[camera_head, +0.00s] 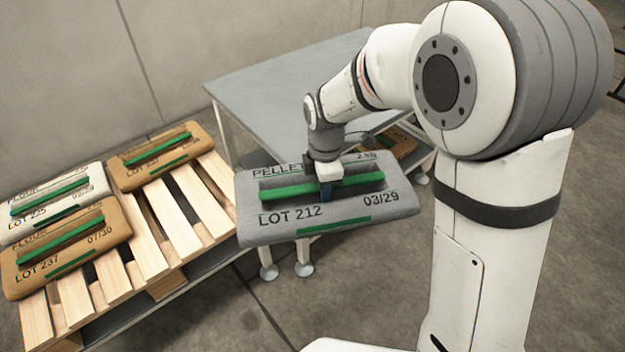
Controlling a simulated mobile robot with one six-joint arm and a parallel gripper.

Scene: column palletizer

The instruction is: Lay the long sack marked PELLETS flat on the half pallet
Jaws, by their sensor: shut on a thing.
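The grey long sack marked PELLETS (290,224) shows LOT 212 and 03/29 on its top and has a green handle strip. My gripper (327,190) is shut on the handle strip at the sack's middle. The sack hangs roughly level in the air, in front of the grey table and just right of the half pallet. The half pallet (178,225) is light wood with open slats, at the left. Its right part is bare. The sack hides part of the table's legs.
On the pallet lie a brown sack (190,172) at the back, a white sack (88,212) at the left and a brown sack marked LOT 237 (112,250) at the front left. The grey table (270,85) has a bare top. Another brown sack (403,145) lies below it.

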